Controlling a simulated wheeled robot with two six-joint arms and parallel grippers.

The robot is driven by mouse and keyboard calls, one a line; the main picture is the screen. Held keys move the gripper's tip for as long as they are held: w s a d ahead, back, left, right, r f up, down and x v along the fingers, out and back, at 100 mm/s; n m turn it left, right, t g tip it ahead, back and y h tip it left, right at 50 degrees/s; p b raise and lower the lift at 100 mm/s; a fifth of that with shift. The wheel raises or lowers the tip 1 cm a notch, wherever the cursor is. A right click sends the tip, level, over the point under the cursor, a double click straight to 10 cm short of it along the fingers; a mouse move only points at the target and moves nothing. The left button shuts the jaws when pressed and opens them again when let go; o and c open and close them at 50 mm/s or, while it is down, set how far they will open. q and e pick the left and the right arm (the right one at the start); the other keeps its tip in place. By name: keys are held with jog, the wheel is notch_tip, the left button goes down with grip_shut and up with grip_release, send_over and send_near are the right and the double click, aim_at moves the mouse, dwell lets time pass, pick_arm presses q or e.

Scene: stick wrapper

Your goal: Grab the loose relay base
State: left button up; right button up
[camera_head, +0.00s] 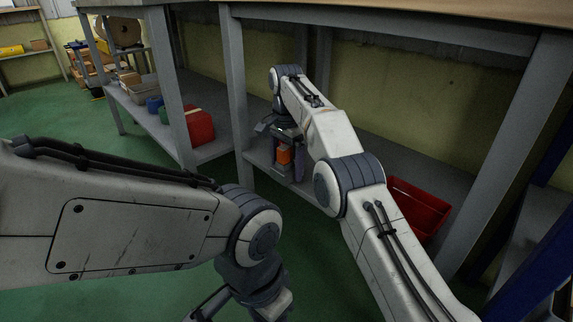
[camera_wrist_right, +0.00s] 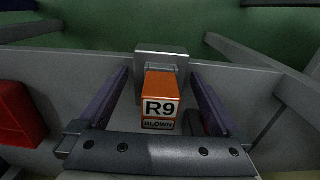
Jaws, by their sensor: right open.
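A grey relay base (camera_wrist_right: 162,60) carries an orange block (camera_wrist_right: 160,98) marked "R9 BLOWN". It stands on the grey shelf by its front edge. In the head view the orange block (camera_head: 284,155) shows by my right gripper (camera_head: 286,160), with part of the grey base (camera_head: 281,170) below it. In the right wrist view my right gripper (camera_wrist_right: 159,73) is open, with one purple finger on each side of the block and visible gaps between. Whether the base is fixed cannot be told. My left gripper (camera_head: 240,304) is low in the head view, partly cut off by the frame.
A red bin (camera_head: 418,210) stands on the shelf to the right, behind my right arm. Another red container (camera_head: 200,127) is on the shelf to the left. Grey table legs (camera_head: 237,95) rise close to my right gripper.

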aim_at(287, 146)
notch_tip(287, 146, up, 7)
jog(key=p, duration=0.6)
jog(key=shift+f, duration=0.1)
